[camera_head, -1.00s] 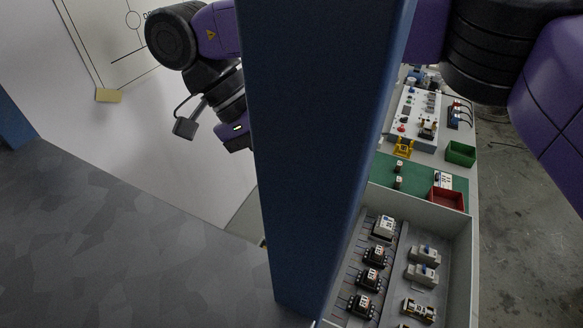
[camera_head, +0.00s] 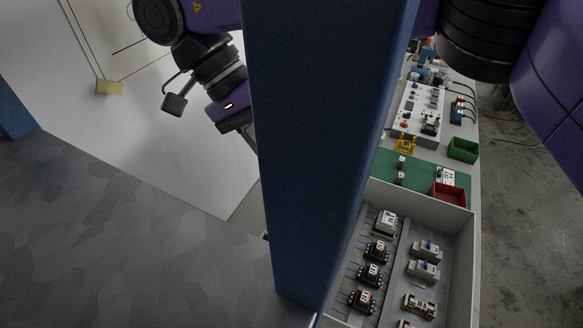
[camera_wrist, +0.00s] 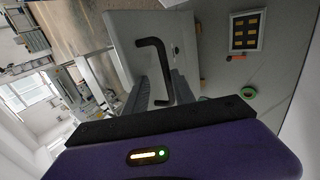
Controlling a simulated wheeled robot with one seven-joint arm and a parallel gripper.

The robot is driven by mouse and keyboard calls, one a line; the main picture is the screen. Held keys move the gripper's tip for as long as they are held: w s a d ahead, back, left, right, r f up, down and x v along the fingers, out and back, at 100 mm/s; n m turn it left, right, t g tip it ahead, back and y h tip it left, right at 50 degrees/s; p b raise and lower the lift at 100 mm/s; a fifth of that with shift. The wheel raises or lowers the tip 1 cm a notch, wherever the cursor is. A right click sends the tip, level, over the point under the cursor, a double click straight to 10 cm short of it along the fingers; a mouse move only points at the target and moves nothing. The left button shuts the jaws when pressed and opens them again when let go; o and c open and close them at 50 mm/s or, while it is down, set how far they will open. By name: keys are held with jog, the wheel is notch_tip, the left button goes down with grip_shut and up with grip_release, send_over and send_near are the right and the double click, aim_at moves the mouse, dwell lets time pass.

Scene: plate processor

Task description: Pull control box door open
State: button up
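The control box (camera_head: 472,262) is a pale grey open-topped case at the lower right of the head view, with devices on rails inside. In the wrist view a grey panel, seemingly its door (camera_wrist: 120,32), carries a black bar handle (camera_wrist: 160,65). My gripper (camera_wrist: 163,92) points at this panel, its two ridged fingers apart. The handle's lower end shows in the gap between them; I cannot tell whether they touch it. In the head view my wrist is left of my blue column, which hides the fingertips and the handle.
A bench with a green mat (camera_head: 378,172), a red bin (camera_head: 450,196) and a green bin (camera_head: 463,150) lies behind the box.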

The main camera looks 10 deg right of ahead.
jog(key=v, duration=0.5)
jog(key=shift+a+r, duration=0.1)
jog(key=shift+r, duration=0.05)
